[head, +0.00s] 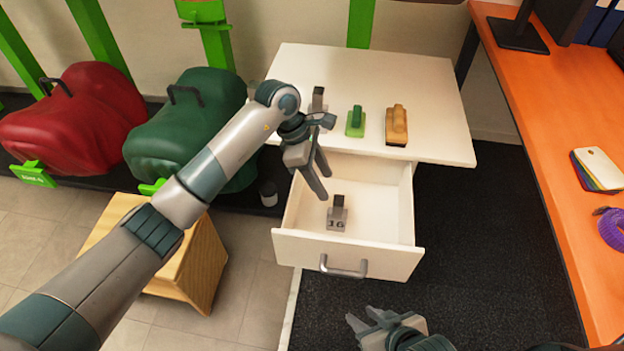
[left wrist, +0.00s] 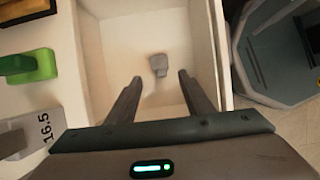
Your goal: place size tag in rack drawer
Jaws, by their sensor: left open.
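A grey size tag (head: 337,217) marked 16 lies inside the open drawer (head: 347,247), near its left side. It also shows in the left wrist view (left wrist: 158,66), beyond and between my fingertips. My left gripper (head: 316,181) is open above the drawer, apart from the tag, with nothing between its fingers. My right gripper (head: 362,322) is low at the bottom of the head view, in front of the drawer; its fingers look spread and empty.
On the white rack top stand a green block (head: 356,121), a yellow-brown block (head: 397,126) and another grey tag (head: 319,98), marked 16.5 in the left wrist view (left wrist: 40,132). A wooden stool (head: 206,262) is left. An orange desk (head: 530,130) is right.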

